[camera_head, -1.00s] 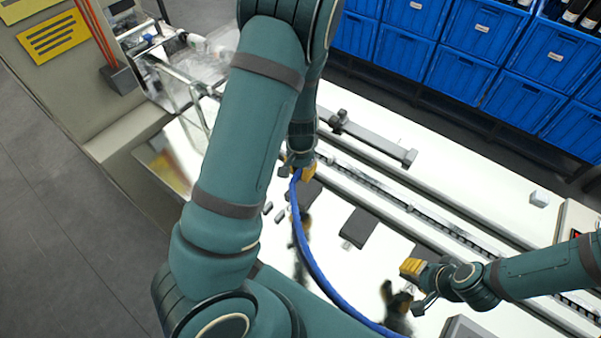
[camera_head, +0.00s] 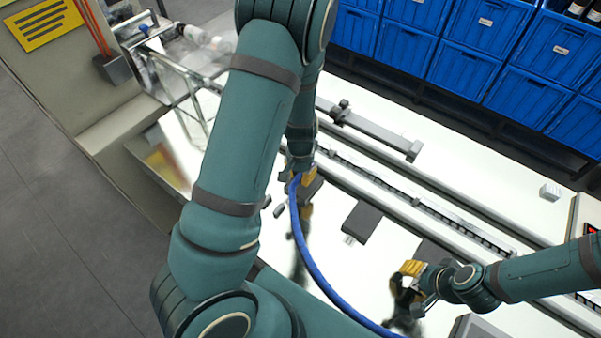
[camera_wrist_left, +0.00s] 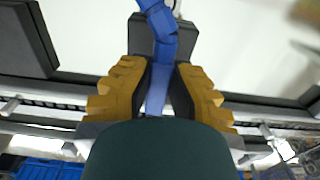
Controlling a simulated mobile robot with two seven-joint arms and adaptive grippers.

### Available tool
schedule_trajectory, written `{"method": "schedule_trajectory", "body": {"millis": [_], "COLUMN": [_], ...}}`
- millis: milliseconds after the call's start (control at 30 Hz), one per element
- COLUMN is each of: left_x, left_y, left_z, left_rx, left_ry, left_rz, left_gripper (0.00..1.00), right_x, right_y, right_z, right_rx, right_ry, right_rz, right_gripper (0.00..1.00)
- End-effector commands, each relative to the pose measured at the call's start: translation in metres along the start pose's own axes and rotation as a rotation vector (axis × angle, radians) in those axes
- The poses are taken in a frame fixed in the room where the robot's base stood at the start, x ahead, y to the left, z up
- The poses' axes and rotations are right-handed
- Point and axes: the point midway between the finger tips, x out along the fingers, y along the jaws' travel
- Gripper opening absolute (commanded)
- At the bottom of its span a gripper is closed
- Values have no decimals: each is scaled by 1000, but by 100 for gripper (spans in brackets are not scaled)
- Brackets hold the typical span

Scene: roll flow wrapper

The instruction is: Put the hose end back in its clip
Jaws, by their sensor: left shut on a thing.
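A blue hose (camera_head: 312,262) runs in a curve from the bottom of the head view up to my left gripper (camera_head: 302,180). In the left wrist view the hose (camera_wrist_left: 160,60) lies between the yellow fingers of my left gripper (camera_wrist_left: 160,90), which is shut on it. A dark block lies behind the hose there; I cannot tell whether it is the clip. My right gripper (camera_head: 408,280) hangs over the white surface at the lower right, apart from the hose; whether its fingers are parted is unclear.
The white machine bed (camera_head: 345,275) carries a dark block (camera_head: 362,222) and a long chain rail (camera_head: 400,195). A grey bar (camera_head: 372,128) stands behind the rail. Blue crates (camera_head: 470,60) line the back. A small pale block (camera_head: 549,192) sits at the right.

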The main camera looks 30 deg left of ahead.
Motion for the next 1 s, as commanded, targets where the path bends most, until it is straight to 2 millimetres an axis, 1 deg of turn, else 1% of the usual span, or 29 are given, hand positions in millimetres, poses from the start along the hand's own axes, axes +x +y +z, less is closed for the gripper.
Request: {"method": "schedule_trajectory", "body": {"millis": [33,67,333,433,1000], "left_x": [6,7,5,5,6], "left_y": [0,0,0,-1,-12], "left_z": [0,0,0,3,53], "left_rx": [0,0,0,-1,-2], "left_ry": [0,1,1,1,0], "left_rz": [0,0,0,0,0], "left_gripper": [0,0,0,0,0], "right_x": [5,5,4,4,10], "right_y": [2,2,2,2,4], "right_z": [1,1,1,1,1], "right_rx": [0,0,0,0,0], "right_ry": [0,0,0,0,1], "right_rz": [0,0,0,0,0], "right_gripper": [47,47,47,47,47]}}
